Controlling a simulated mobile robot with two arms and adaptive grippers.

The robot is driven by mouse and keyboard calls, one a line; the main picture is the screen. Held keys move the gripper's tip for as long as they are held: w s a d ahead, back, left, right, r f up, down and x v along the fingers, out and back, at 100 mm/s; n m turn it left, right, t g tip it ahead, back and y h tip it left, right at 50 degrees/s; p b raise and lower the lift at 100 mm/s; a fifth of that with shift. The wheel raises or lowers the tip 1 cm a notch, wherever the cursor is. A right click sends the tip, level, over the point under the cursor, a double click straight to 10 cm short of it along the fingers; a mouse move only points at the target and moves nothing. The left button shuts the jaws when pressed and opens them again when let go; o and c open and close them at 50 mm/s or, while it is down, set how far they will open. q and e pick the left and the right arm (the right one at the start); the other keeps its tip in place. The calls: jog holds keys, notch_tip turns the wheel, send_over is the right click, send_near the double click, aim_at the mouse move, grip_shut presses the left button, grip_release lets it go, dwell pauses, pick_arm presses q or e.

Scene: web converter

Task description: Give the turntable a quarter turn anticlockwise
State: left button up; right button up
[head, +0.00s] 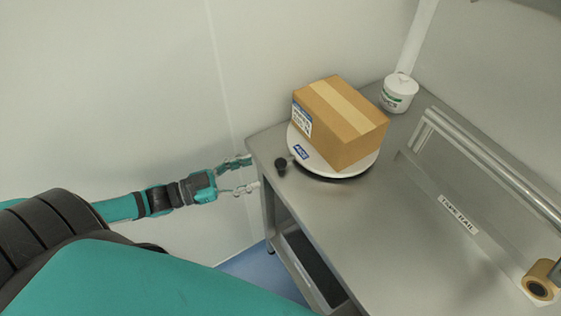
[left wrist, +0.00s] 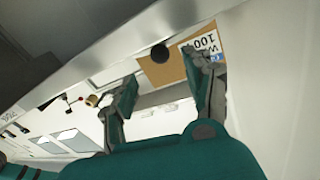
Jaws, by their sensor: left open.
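The turntable (head: 312,161) is a round white disc with a blue label, near the far left corner of the grey metal bench. A taped cardboard box (head: 343,130) stands on it; in the left wrist view the box (left wrist: 163,73) shows with its white label. A black knob (head: 281,164) sits at the turntable's left edge, and it also shows in the left wrist view (left wrist: 159,53). My left gripper (head: 246,174) is open and empty just off the bench's left edge, pointing at the knob and apart from it. My right gripper is out of view.
The bench (head: 375,225) is clear in front of the turntable. A white tub (head: 398,93) stands behind the box. A metal rail frame (head: 480,165) and a tape roll (head: 541,280) are on the right. The wall is close behind the bench. An open shelf (head: 312,270) lies below.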

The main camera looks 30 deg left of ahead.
aim_at(281, 163)
pick_arm(q)
jog(key=p+x, duration=0.1)
jog(key=x, duration=0.8)
jog(key=shift+c, duration=0.2)
grip_shut()
